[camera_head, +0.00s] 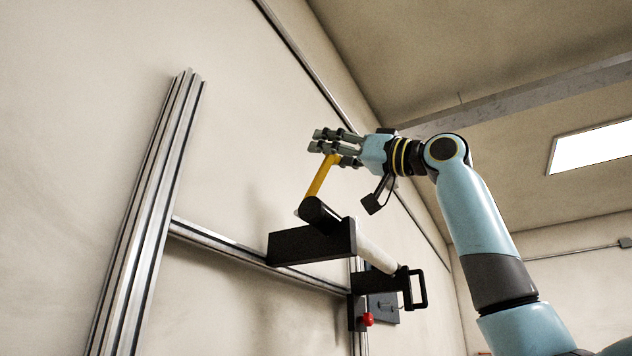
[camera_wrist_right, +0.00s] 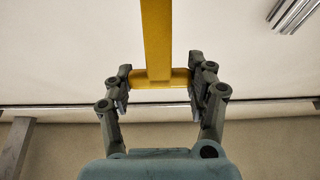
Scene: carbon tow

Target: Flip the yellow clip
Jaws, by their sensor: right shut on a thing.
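The yellow clip (camera_head: 321,178) stands up and leans to the right from a black cylindrical holder (camera_head: 318,213) in the head view. My right gripper (camera_head: 336,147) is at its upper end. In the right wrist view the yellow clip (camera_wrist_right: 157,45) is T-shaped, and its crossbar lies between the two fingers of my right gripper (camera_wrist_right: 160,82). The fingers are shut on the crossbar's two ends. My left gripper is in neither view.
A black block (camera_head: 310,242) and a pale roller (camera_head: 376,258) sit on an aluminium frame (camera_head: 150,215). A black handle (camera_head: 413,289) and a red knob (camera_head: 367,319) are lower right. The wall is behind; the space above the clip is free.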

